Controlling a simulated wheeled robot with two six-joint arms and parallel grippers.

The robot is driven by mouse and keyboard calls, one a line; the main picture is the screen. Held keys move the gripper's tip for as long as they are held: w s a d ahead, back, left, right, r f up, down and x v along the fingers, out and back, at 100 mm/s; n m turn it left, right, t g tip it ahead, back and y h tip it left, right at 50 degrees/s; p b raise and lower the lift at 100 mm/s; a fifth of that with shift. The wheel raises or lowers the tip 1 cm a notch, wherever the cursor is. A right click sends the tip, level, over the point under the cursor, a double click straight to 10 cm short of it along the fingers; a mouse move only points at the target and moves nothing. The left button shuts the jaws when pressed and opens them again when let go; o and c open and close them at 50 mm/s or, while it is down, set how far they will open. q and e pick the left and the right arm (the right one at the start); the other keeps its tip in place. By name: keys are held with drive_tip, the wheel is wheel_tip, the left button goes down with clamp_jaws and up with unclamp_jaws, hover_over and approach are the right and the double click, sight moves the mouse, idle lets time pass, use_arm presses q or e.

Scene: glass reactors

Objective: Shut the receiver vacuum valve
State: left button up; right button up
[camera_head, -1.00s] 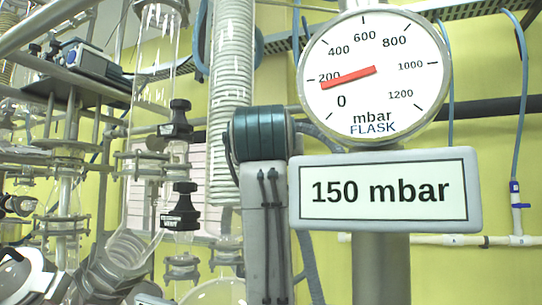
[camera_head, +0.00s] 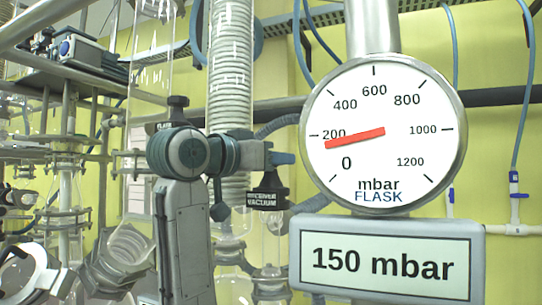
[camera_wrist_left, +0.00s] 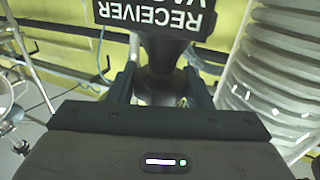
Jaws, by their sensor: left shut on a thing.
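The receiver vacuum valve (camera_head: 268,193) has a black body and a label reading "RECEIVER VACUUM", just left of the gauge in the head view. Its label shows upside down in the left wrist view (camera_wrist_left: 155,14). My left gripper (camera_head: 280,158) reaches in from the left at the top of this valve. In the left wrist view, its two fingers (camera_wrist_left: 163,82) stand on either side of the dark valve part below the label, and it is shut on it. The exact contact and the handle's angle are partly hidden. My right gripper is not in view.
A round flask gauge (camera_head: 383,165) and a display (camera_head: 385,262) reading 150 mbar stand close on the right. Another black valve (camera_head: 178,103) is partly behind my left arm. A ribbed hose (camera_head: 230,70) rises behind, and clamped glassware (camera_head: 66,215) fills the left.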

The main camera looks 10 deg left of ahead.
use_arm(q)
drive_tip(key=o, duration=0.8)
drive_tip(key=shift+c, duration=0.2)
drive_tip(key=n+t+y+b, duration=0.1)
drive_tip(key=n+y, duration=0.1)
drive_tip(key=y, duration=0.1)
drive_tip(key=n+t+y+b, duration=0.1)
drive_tip(key=n+y, duration=0.1)
drive_tip(key=y, duration=0.1)
drive_tip(key=shift+d+f+b, duration=0.15)
drive_tip(key=shift+b, duration=0.25)
drive_tip(key=n+y+b, duration=0.1)
drive_tip(key=n+y, duration=0.1)
drive_tip(key=y, duration=0.2)
drive_tip(key=shift+n, duration=0.4)
drive_tip(key=shift+n+y+b, duration=0.6)
drive_tip(key=shift+y+b, duration=0.2)
drive_tip(key=shift+y, duration=0.6)
drive_tip(key=shift+n, duration=0.3)
drive_tip(key=shift+a, duration=0.2)
drive_tip(key=shift+c, duration=0.4)
